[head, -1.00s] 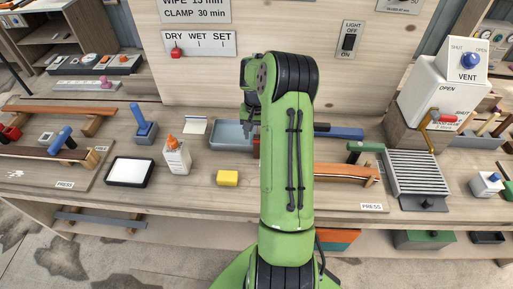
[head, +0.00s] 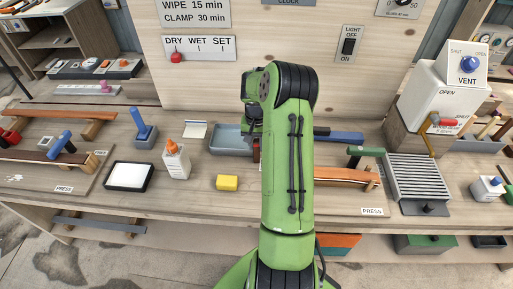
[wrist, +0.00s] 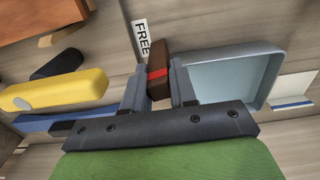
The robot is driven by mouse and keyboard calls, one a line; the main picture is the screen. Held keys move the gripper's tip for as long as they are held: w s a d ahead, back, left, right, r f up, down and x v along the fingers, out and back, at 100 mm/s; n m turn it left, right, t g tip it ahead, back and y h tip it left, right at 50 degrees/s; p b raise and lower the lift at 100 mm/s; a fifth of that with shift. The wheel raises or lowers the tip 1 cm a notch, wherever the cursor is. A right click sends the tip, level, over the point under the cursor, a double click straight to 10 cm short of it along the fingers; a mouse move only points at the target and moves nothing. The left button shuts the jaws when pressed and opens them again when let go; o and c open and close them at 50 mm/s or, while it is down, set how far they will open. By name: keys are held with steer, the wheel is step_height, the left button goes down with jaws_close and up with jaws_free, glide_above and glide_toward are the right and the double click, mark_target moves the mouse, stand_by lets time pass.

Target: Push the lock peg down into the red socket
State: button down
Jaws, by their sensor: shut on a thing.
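My gripper (wrist: 158,88) points down at the bench with its fingers shut on a dark brown block with a red band (wrist: 157,72). In the head view only a reddish brown bit (head: 256,149) shows beside my arm, and the fingers are mostly hidden. A blue peg (head: 141,126) leans in a blue-grey base (head: 145,142) left of the tray. I cannot tell which piece is the lock peg. No clear red socket opening shows; the red band is the only red near the fingers.
A grey tray (wrist: 222,83) stands right beside the gripper in the wrist view. A yellow rounded bar (wrist: 60,90) and a blue bar (wrist: 55,122) lie left of it. A FREE label (wrist: 143,38) is close by. A glue bottle (head: 176,162) and yellow block (head: 227,183) stand in front.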

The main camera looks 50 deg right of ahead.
step_height(320, 180, up, 10)
steer(key=shift+p, duration=0.55)
